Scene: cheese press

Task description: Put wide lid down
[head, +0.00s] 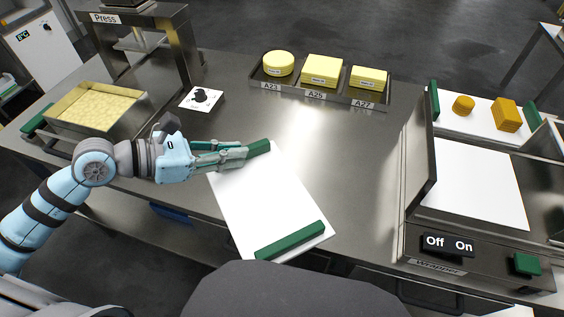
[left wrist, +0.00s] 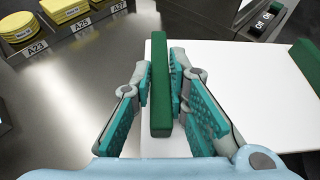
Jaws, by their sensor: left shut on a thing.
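A wide white board with a green bar at each end, which I take to be the wide lid (head: 255,195), is at the middle front of the table. Its far green bar (head: 259,147) is between the fingers of my left gripper (head: 240,153). In the left wrist view this green bar (left wrist: 160,85) stands between the teal finger pads (left wrist: 160,100), and the white board (left wrist: 255,90) spreads to the right. The near green bar (head: 290,240) reaches past the table's front edge in the picture. I cannot tell whether the board is lifted. My right gripper is not in view.
The press (head: 135,40) and a metal tray of pale yellow contents (head: 97,106) are at the left. A rack of yellow cheeses (head: 320,95) is at the back. The wrapper (head: 470,185) is at the right. Bare table (head: 330,160) lies between.

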